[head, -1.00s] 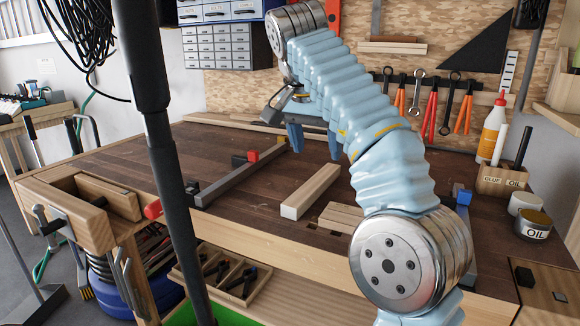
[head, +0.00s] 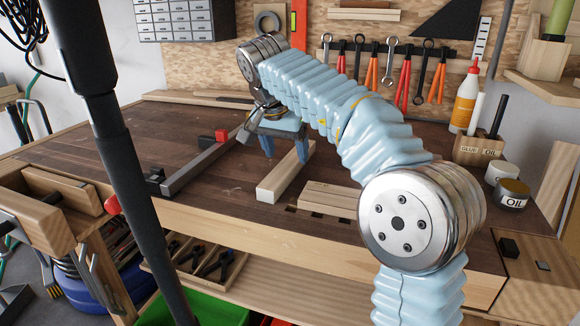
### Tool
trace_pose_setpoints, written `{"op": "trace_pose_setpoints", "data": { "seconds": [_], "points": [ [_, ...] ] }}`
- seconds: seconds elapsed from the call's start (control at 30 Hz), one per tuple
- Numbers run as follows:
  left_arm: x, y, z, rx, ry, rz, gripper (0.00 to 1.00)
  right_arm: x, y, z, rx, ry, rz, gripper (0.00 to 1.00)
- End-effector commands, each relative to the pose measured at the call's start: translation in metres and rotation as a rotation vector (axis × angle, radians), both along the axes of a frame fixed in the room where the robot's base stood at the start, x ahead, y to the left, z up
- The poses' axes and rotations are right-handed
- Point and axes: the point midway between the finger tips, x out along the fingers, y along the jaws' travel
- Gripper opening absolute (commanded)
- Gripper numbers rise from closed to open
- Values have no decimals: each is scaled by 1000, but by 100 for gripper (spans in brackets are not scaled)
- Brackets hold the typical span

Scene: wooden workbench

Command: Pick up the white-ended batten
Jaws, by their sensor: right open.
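The white-ended batten (head: 279,180) is a pale wooden bar lying on the dark brown bench top, its white end toward me. My right gripper (head: 285,152) is over the batten's far part, with its two blue fingers pointing down, apart and with nothing between them that I can make out. One finger shows left of the batten and the other overlaps its far part. Whether the fingertips reach down beside the wood is unclear. The far end of the batten is partly hidden by the gripper and arm. My left gripper is out of view.
A bar clamp with red ends (head: 188,167) lies left of the batten. Pale wood blocks (head: 330,197) lie close to its right, near the front edge. A glue bottle (head: 466,98) and an oil tin (head: 511,194) stand at right.

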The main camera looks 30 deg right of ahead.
Motion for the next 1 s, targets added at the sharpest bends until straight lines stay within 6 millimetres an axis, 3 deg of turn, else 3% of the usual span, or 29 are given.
{"op": "trace_pose_setpoints", "data": {
  "seconds": [0.2,0.47,0.9,1.0],
  "points": [
    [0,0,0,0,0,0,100,7,-9,-29,1,3,1,70],
    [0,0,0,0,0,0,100,8,-10,-33,1,0,1,70],
    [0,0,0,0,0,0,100,8,-10,-33,1,0,1,6],
    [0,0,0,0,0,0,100,8,-10,-33,1,1,1,6]
  ]
}}
